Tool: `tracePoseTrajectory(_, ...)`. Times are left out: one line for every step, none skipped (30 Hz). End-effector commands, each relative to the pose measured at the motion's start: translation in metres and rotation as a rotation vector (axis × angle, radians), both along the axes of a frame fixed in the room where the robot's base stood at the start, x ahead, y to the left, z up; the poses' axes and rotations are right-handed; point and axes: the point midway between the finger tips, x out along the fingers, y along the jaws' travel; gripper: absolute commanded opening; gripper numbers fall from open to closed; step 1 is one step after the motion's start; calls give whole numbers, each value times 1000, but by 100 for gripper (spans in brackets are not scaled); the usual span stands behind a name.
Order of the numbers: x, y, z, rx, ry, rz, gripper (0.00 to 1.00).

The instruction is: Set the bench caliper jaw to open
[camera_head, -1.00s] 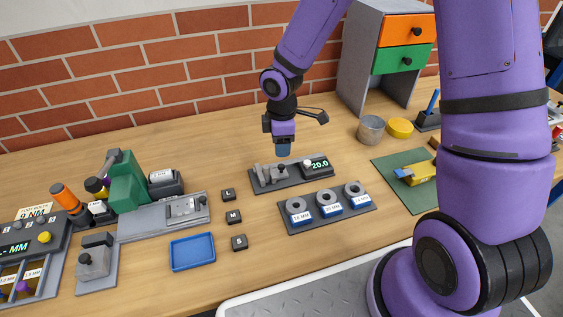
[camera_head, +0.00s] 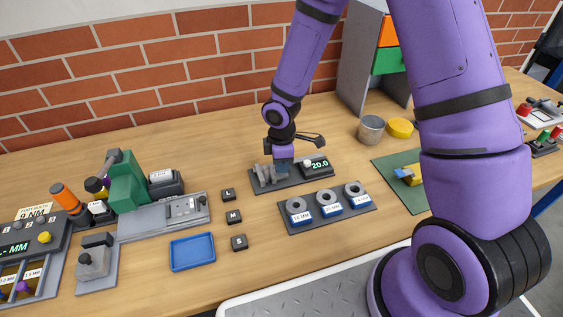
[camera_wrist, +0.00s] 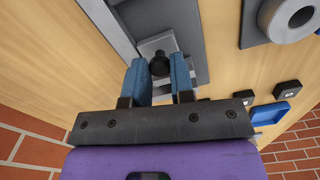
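The bench caliper (camera_head: 262,184) is a dark plate on the bench with a light grey jaw block and a lit display (camera_head: 319,166) reading 20.0. In the wrist view the jaw slide (camera_wrist: 153,44) carries a small black knob (camera_wrist: 159,65). My gripper (camera_head: 284,168) is down at the caliper, just left of the display, and hides part of the jaw. In the wrist view its blue fingers (camera_wrist: 159,76) stand apart, one on each side of the knob. I cannot tell whether they touch it.
A rack of labelled rings (camera_head: 327,206) lies just in front of the caliper. Black keys L, M and S (camera_head: 233,217) and a blue tray (camera_head: 192,252) are to the left. A metal tin (camera_head: 370,129) and yellow lid (camera_head: 400,128) stand right. A brick wall (camera_head: 130,70) runs behind.

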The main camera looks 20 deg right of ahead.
Motion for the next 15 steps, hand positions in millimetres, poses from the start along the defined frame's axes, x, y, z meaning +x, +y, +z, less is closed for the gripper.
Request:
tracePoseTrajectory(0,0,0,0,0,0,9)
tracePoseTrajectory(0,0,0,0,0,0,3)
tracePoseTrajectory(0,0,0,0,0,0,0)
tracePoseTrajectory(0,0,0,0,0,0,0)
tracePoseTrajectory(0,0,0,0,0,0,0)
tracePoseTrajectory(0,0,0,0,0,0,0)
tracePoseTrajectory(0,-1,0,0,0,-1,0)
tracePoseTrajectory(0,-2,0,0,0,-1,0)
tracePoseTrajectory(0,-5,0,0,0,-2,0)
tracePoseTrajectory(0,-8,0,-1,0,-3,0)
tracePoseTrajectory(0,-11,0,-1,0,-4,0)
tracePoseTrajectory(0,-16,0,-1,1,-4,0)
tracePoseTrajectory(0,-19,0,-1,1,-3,0)
tracePoseTrajectory(0,-23,0,-1,1,-3,0)
tracePoseTrajectory(0,-26,0,-1,1,-3,0)
